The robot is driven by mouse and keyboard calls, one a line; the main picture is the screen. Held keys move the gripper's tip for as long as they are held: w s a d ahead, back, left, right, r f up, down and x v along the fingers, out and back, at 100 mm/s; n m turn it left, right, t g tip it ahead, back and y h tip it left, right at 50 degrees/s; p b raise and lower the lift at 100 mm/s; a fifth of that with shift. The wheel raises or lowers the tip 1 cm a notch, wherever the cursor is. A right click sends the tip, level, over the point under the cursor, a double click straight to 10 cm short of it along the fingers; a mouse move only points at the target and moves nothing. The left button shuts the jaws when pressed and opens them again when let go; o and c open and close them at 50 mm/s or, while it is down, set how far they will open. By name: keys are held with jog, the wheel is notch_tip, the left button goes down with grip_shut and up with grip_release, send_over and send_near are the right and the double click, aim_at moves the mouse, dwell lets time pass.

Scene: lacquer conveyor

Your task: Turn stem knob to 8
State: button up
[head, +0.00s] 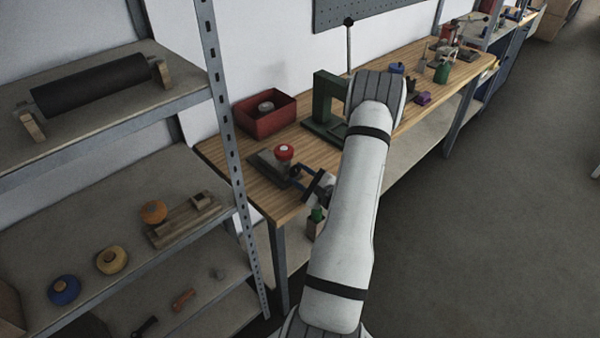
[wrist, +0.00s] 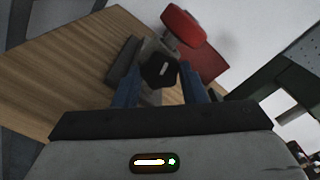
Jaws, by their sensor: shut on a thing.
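A dark knob (wrist: 158,72) with a short white mark on its face is between the two blue fingers of my gripper (wrist: 160,84) in the wrist view. My gripper is shut on it. The knob belongs to a small grey device with a red round top (wrist: 184,26). In the head view this red top (head: 284,152) stands near the left end of the wooden bench, and my gripper (head: 290,172) is just right of and below it. The knob is hidden or too small to tell there. No scale or number is readable.
A red open bin (head: 266,116) sits behind the device on the wooden bench (head: 228,160). A green press (head: 326,98) stands to the right, behind my arm. A metal shelf post (head: 226,120) rises close on the left. Open floor lies at the right.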

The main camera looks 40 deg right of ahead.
jog(key=shift+m, duration=0.6)
jog(key=o, duration=1)
jog(key=s, duration=0.2)
jog(key=s+b, duration=0.1)
jog(key=s, duration=0.4)
jog(key=shift+s+d+b, duration=0.3)
jog(key=shift+s, duration=0.1)
